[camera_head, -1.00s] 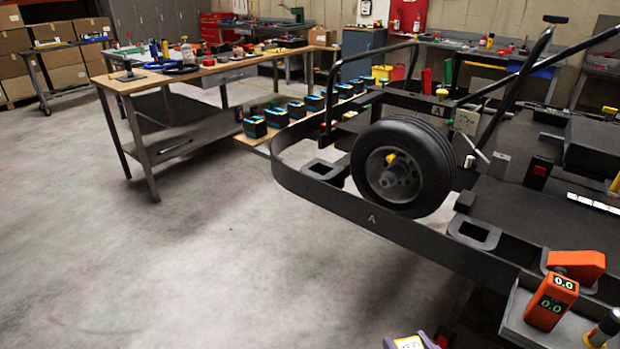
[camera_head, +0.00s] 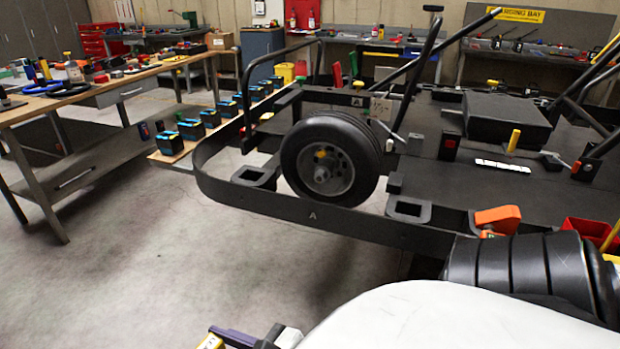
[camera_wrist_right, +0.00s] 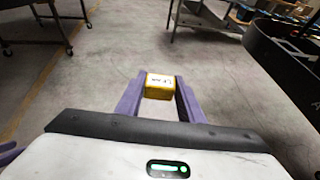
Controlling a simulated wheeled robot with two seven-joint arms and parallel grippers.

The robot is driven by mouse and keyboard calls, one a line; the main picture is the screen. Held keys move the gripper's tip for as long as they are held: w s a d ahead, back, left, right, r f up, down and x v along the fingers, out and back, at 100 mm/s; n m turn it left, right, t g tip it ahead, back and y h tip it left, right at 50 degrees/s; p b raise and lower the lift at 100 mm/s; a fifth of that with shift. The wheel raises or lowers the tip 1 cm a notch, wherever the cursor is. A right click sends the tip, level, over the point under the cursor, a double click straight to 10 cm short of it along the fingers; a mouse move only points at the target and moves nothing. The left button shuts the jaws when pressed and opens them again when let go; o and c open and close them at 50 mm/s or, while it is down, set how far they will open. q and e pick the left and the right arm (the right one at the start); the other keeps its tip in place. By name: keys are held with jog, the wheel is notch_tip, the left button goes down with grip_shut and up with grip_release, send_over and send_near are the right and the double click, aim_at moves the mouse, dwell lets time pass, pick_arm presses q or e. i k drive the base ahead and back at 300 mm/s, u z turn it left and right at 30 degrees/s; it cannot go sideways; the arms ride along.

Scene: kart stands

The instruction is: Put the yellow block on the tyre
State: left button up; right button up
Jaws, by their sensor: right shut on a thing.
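The yellow block (camera_wrist_right: 158,87), with a white printed label on top, is held between the purple fingers of my right gripper (camera_wrist_right: 160,80) in the right wrist view. Bare floor shows beyond it. In the head view part of the block (camera_head: 211,342) shows at the bottom edge, beside a purple finger. The tyre (camera_head: 354,139) stands upright on its wheel at the kart's near corner, with a yellow cap at its hub. The block is apart from the tyre, lower in the picture and to its left. My left gripper is not in view.
The black kart frame (camera_head: 300,212) has a raised rail around the tyre and upright bars behind it. A workbench (camera_head: 95,88) stands at left. Several batteries (camera_head: 190,128) line a low board behind the kart. The floor (camera_head: 140,265) between bench and kart is clear.

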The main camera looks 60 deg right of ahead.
aim_at(332, 114)
jog(key=i, duration=2.45)
jog(key=z, duration=2.55)
